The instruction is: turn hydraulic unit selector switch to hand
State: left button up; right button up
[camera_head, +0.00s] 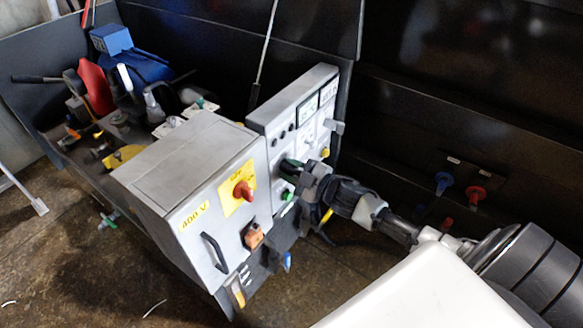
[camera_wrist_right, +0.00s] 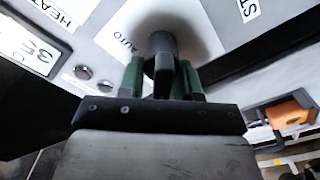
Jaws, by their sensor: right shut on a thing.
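The control panel (camera_head: 262,122) is a light grey upright face with labels and knobs. In the right wrist view, a dark selector knob (camera_wrist_right: 161,44) stands on the panel beside an AUTO label (camera_wrist_right: 117,44). My right gripper (camera_wrist_right: 165,80) has its green fingers on either side of this knob's handle and is shut on it. In the head view my right gripper (camera_head: 287,166) reaches the panel from the right and covers the knob. The HAND marking cannot be made out. My left gripper is in neither view.
A grey box (camera_head: 165,165) marked 400 V, with a red rotary switch (camera_head: 242,190) and black handle (camera_head: 214,252), projects left of the panel. A green button (camera_head: 287,195) sits just below my gripper. Hoses and tools clutter the left. Dark walls stand behind.

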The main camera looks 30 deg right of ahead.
dwell(0.4)
jog(key=o, duration=0.6)
jog(key=shift+c, duration=0.2)
jog(key=shift+s+d, duration=0.2)
jog(key=shift+s, duration=0.3)
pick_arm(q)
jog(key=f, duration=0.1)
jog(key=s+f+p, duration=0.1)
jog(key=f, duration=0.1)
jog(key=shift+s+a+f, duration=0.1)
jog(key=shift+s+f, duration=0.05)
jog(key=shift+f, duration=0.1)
pick_arm(e)
jog(key=v, duration=0.9)
jog(key=shift+s, duration=0.35)
jog(key=shift+d, duration=0.15)
